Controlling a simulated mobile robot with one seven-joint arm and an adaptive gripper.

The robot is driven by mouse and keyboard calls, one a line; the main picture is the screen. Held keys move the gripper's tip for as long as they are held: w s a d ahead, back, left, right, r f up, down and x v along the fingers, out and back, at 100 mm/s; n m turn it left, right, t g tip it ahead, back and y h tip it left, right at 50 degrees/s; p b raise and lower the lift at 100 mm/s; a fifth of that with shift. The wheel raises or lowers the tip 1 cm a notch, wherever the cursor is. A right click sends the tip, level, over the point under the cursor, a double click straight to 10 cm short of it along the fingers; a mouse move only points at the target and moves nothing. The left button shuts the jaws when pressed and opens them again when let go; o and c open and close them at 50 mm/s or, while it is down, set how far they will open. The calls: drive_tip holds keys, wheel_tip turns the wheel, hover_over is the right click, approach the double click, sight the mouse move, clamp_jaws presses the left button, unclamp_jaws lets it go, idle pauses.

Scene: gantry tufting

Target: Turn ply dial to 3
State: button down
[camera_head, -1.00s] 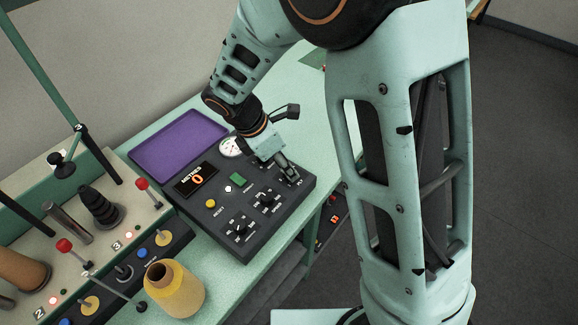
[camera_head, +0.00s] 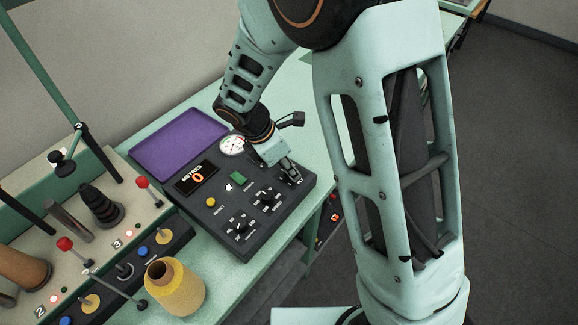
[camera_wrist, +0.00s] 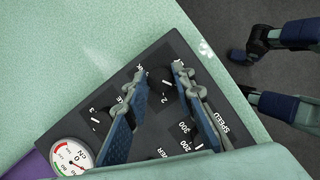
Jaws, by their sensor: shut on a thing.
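The ply dial (camera_head: 291,172) sits at the right end of the dark control panel (camera_head: 262,235), in a row with two other dials. My gripper (camera_head: 289,168) is over it with its fingers down at the panel, shut on the dial. In the wrist view my gripper (camera_wrist: 160,82) has one blue-padded finger on each side of the dial's place. A "2" mark shows between the fingers.
The speed dial (camera_head: 268,199) is close beside my gripper; another dial (camera_head: 240,223) is farther left. A gauge (camera_head: 232,146), a display reading 0 (camera_head: 195,178) and a green button (camera_head: 238,177) share the panel. A yellow cone (camera_head: 174,288) stands front left.

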drive_tip(key=m+g, duration=0.1)
drive_tip(key=m, duration=0.1)
drive_tip(key=m+g, duration=0.1)
drive_tip(key=m, duration=0.2)
drive_tip(key=shift+w+m+h, duration=0.15)
drive_tip(key=shift+m+h, duration=0.15)
drive_tip(key=shift+h, duration=0.1)
drive_tip(key=m+g, duration=0.1)
drive_tip(key=m, duration=0.2)
drive_tip(key=m+g, duration=0.1)
drive_tip(key=m, duration=0.2)
drive_tip(key=shift+w+y, duration=0.2)
drive_tip(key=shift+y, duration=0.1)
drive_tip(key=m+g, duration=0.1)
drive_tip(key=m, duration=0.1)
drive_tip(key=m+y, duration=0.1)
drive_tip(key=m, duration=0.2)
drive_tip(key=shift+w+d+m+g+y, duration=0.1)
drive_tip(key=shift+m+g+y, duration=0.2)
drive_tip(key=shift+g, duration=0.1)
drive_tip(key=m+y, duration=0.1)
drive_tip(key=m, duration=0.2)
drive_tip(key=m+y, duration=0.1)
drive_tip(key=m, duration=0.2)
drive_tip(key=shift+d+g, duration=0.15)
drive_tip(key=shift+g, duration=0.25)
drive_tip(key=shift+m, duration=0.4)
drive_tip(key=c, duration=1.6)
unclamp_jaws()
